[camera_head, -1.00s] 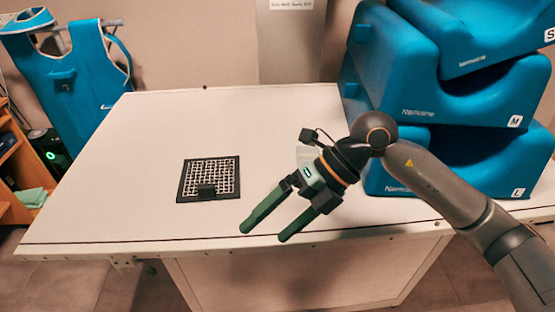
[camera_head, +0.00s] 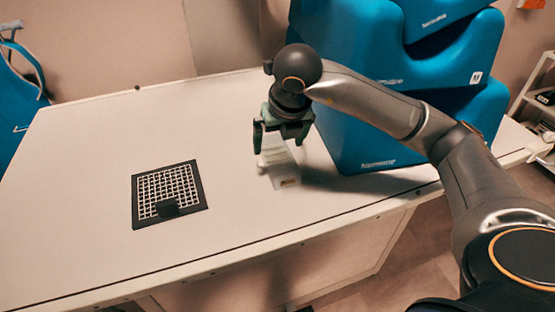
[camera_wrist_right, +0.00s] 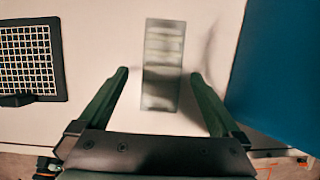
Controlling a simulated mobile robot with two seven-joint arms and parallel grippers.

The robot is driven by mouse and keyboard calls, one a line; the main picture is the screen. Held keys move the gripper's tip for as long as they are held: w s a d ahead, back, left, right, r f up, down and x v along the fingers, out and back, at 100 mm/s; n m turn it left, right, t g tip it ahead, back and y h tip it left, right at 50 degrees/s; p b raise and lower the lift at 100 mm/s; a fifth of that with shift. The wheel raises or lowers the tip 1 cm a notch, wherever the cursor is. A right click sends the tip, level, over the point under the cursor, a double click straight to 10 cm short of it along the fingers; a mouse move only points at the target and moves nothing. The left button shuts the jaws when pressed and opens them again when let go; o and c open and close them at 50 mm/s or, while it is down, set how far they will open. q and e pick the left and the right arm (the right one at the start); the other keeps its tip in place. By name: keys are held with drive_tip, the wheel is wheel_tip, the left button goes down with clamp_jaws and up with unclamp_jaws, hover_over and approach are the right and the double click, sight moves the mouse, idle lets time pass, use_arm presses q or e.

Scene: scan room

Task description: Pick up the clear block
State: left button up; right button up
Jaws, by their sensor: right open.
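The clear block (camera_head: 284,176) lies on the white table, partly hidden by my right gripper in the head view. In the right wrist view the clear block (camera_wrist_right: 163,62) is a pale, see-through bar with bands across it. My right gripper (camera_head: 277,142) points down over the block. In the right wrist view the open fingers of my right gripper (camera_wrist_right: 160,75) stand on either side of the block, with a gap on each side. My left gripper is out of view.
A black-framed grid plate (camera_head: 150,192) with a small black block (camera_head: 167,207) on it lies to the left. Stacked blue foam cushions (camera_head: 350,125) stand close to the right of the gripper. The white table (camera_head: 90,150) is otherwise clear.

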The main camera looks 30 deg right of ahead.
sight(278, 153)
drive_tip(key=x, duration=0.4)
drive_tip(key=shift+s+d+f, duration=0.15)
drive_tip(key=shift+d+f, duration=0.05)
drive_tip(key=shift+f, duration=0.05)
drive_tip(key=shift+w+f, duration=0.25)
drive_tip(key=shift+f, duration=0.25)
drive_tip(key=shift+r, duration=0.1)
clamp_jaws()
